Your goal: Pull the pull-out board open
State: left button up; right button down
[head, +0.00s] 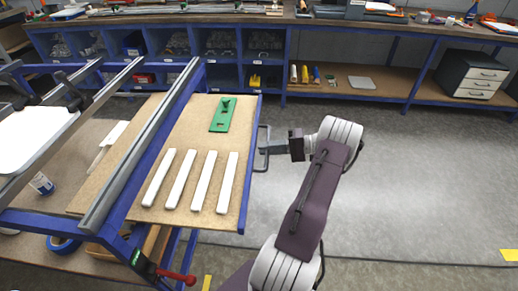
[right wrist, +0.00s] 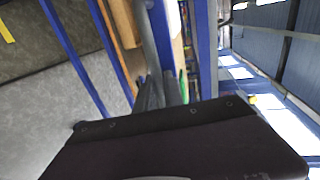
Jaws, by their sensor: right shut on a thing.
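The pull-out board (head: 190,140) is a brown panel with a blue edge, sticking out to the right of the blue-framed bench. A grey handle (head: 264,135) is fixed to its right edge. My right gripper (head: 266,150) is shut on the handle, reaching it from the right. In the right wrist view, the gripper's fingers (right wrist: 160,92) meet a grey bar beside blue frame parts; the contact itself is partly hidden. My left gripper is not in view.
Several white bars (head: 192,180) and a green plate (head: 222,115) lie on the board. Grey rails (head: 140,145) run along the bench to its left. A red-handled clamp (head: 172,275) hangs at the front. Grey floor (head: 400,170) is clear to the right.

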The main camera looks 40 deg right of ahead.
jog(key=shift+s+d, duration=0.25)
jog(key=shift+s, duration=0.1)
jog(key=c, duration=1.5)
grip_release()
jog(key=shift+o, duration=0.2)
jog(key=v, duration=0.9)
jog(key=shift+p, duration=0.3)
jog(key=shift+d, duration=0.1)
